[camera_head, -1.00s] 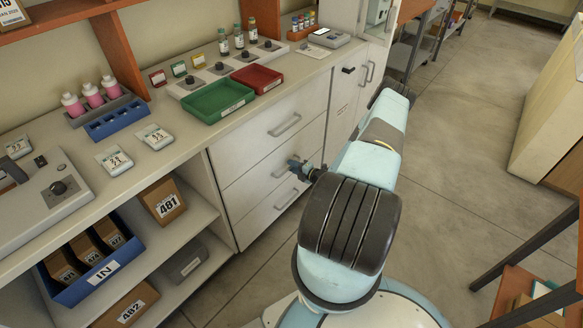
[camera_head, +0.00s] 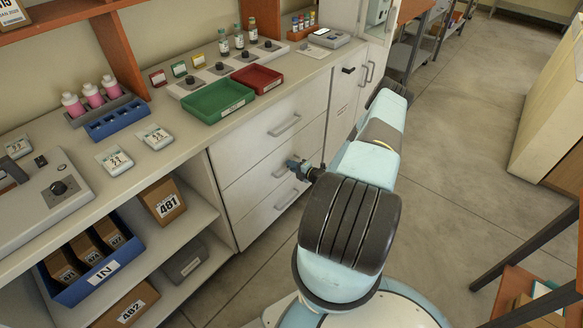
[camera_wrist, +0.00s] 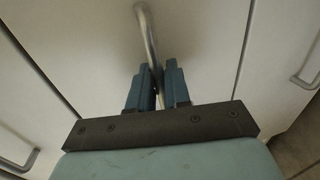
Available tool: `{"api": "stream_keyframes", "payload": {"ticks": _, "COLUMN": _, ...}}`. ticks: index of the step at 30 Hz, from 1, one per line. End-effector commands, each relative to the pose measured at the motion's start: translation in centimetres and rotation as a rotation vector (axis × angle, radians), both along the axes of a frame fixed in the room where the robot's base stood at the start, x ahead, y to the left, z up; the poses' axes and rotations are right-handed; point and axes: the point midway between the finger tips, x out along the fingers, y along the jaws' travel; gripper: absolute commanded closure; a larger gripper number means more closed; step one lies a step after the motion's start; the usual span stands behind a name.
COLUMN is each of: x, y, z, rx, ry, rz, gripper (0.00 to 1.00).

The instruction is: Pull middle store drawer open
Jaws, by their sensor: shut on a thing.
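The middle drawer (camera_head: 246,184) is the center one of three white drawer fronts under the counter. It sits flush with the drawers above and below. Its metal bar handle (camera_head: 279,173) is partly hidden by my gripper (camera_head: 296,163). In the wrist view, the handle (camera_wrist: 146,35) runs between the two blue fingers of my gripper (camera_wrist: 158,88), which are shut on it. The drawer front (camera_wrist: 85,50) fills most of that view.
The top drawer handle (camera_head: 284,125) and bottom drawer handle (camera_head: 286,199) stick out nearby. Green (camera_head: 217,101) and red (camera_head: 257,78) trays stand on the counter above. Open shelves with boxes lie to the left.

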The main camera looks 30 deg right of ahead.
Motion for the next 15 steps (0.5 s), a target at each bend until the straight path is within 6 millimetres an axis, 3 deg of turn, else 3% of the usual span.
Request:
{"api": "stream_keyframes", "payload": {"ticks": 8, "x": -0.4, "y": 0.0, "z": -0.3, "rx": 0.0, "ry": 0.008, "rz": -0.002, "gripper": 1.0}}
{"api": "stream_keyframes", "payload": {"ticks": 15, "x": -2.4, "y": -0.9, "z": -0.4, "rx": 0.001, "ry": 0.01, "rz": -0.004, "gripper": 1.0}}
